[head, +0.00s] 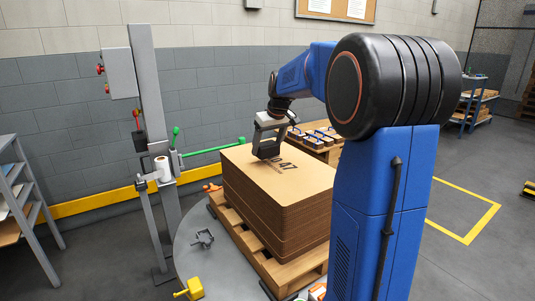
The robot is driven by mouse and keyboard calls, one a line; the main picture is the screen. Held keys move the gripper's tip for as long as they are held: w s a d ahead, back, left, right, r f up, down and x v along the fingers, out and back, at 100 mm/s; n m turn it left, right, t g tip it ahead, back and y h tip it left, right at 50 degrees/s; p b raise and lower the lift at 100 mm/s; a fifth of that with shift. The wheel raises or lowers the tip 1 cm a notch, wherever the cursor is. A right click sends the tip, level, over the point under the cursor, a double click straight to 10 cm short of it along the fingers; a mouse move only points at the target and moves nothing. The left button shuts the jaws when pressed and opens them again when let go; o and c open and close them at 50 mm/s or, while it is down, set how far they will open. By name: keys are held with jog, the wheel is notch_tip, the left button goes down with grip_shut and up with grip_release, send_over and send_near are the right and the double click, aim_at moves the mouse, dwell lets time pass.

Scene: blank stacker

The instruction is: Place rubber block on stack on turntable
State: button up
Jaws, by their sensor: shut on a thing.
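My gripper (267,148) is low over the far left part of the stack's top, fingers pointing down. It is shut on a dark piece at its fingertips, which I take for the rubber block (267,153). The block is small and partly hidden by the fingers; I cannot tell whether it touches the top sheet. The stack (285,205) of brown cardboard blanks, with black print on top, sits on a wooden pallet (248,240). The pallet stands on the round grey turntable (205,262).
A grey post (152,95) with a green bar (215,150) stands left of the stack. A dark bracket (204,238) and a yellow piece (192,289) lie by the turntable's left side. A wooden bench (325,152) with blue-topped items stands behind. A shelf (20,190) is at far left.

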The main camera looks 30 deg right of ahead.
aim_at(267, 153)
jog(key=shift+f, duration=1.45)
jog(key=shift+f, duration=0.1)
jog(key=o, duration=1.3)
jog(key=v, duration=1.2)
jog(key=shift+a, duration=0.1)
